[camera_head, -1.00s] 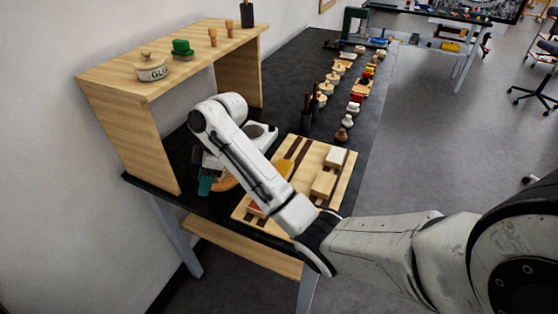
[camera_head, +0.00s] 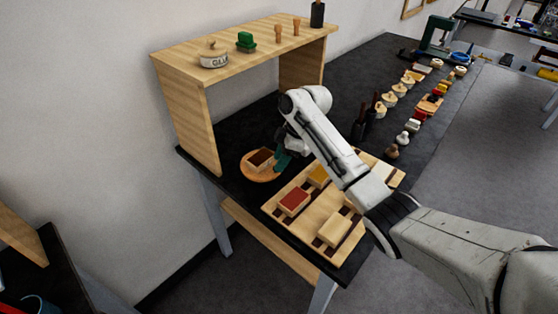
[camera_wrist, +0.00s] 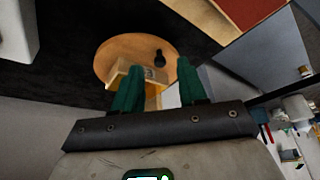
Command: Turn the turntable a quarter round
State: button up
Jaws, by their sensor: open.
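The turntable, a round wooden disc (camera_head: 250,174), lies on the dark bench in front of the wooden shelf. A small wooden box with a dark brown top (camera_head: 262,158) stands on it. In the wrist view the disc (camera_wrist: 112,57) carries the pale box (camera_wrist: 150,88), partly hidden by my fingers, and a small dark shape. My gripper (camera_head: 281,162), with green fingers, is at the right side of the disc beside the box. In the wrist view my gripper (camera_wrist: 158,72) is open, its fingers apart with the box partly between them. I cannot tell whether they touch it.
A striped wooden board (camera_head: 318,212) with coloured blocks lies at the right front of the turntable. The shelf (camera_head: 190,115) stands behind it on the left. Dark bottles (camera_head: 358,130) and several small items line the bench farther back. Bare bench lies left of the disc.

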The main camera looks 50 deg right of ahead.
jog(key=shift+x, duration=1)
jog(key=shift+r, duration=0.1)
grip_shut()
